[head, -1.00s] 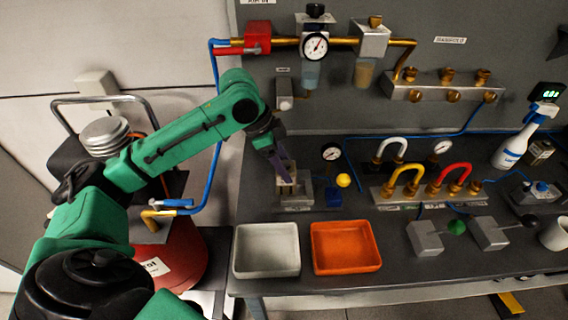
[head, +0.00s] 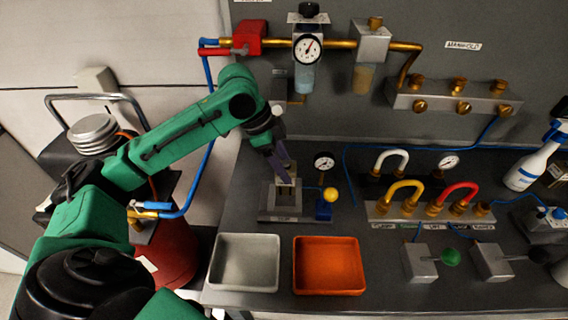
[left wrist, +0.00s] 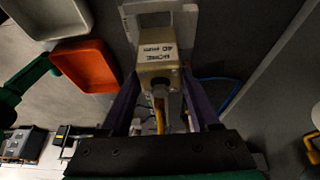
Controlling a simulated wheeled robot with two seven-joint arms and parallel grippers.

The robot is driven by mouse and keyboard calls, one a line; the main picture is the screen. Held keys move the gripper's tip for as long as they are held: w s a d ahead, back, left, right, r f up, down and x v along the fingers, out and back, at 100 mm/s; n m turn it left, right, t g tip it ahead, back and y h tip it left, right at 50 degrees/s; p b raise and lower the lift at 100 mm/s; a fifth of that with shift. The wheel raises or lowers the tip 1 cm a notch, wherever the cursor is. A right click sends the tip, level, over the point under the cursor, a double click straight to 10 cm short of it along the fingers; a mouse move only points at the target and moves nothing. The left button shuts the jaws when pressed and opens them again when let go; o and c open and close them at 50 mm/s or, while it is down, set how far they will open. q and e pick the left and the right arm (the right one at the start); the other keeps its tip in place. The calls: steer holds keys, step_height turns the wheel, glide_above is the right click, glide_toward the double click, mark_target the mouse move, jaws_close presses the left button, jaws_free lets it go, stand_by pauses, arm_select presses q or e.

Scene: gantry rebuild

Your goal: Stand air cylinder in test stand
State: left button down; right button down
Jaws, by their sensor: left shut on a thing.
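The air cylinder (left wrist: 158,70) is a beige block labelled "40 mm" with a dark round end. It fills the space between the purple fingers of my left gripper (left wrist: 160,98) in the left wrist view. In the head view my left gripper (head: 281,172) points down at the grey test stand (head: 286,214), shut on the cylinder, which is mostly hidden there. The pale stand plate (left wrist: 186,22) shows just beyond the cylinder in the left wrist view. I cannot tell whether the cylinder rests fully in the stand. My right gripper is out of view.
A grey tray (head: 215,262) and an orange tray (head: 300,268) lie in front of the stand. A blue valve with a yellow knob (head: 330,194) and a gauge (head: 324,161) are close on its right. Hose manifolds (head: 378,212) stand farther right. Pipework (head: 335,41) hangs on the wall.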

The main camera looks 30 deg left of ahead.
arm_select(q)
steer(key=shift+w, duration=0.1)
steer(key=shift+s+r, duration=0.25)
steer(key=shift+s, duration=0.2)
step_height(320, 180, down, 3)
steer(key=b, duration=0.2)
steer(key=shift+w+b, duration=0.15)
steer(key=shift+b, duration=0.25)
steer(key=shift+r, duration=0.25)
steer(key=shift+f+p, duration=0.15)
steer(key=shift+p, duration=0.35)
step_height(320, 180, down, 2)
steer(key=shift+f+p, duration=0.25)
steer(key=shift+p, duration=0.6)
steer(key=shift+f, duration=0.25)
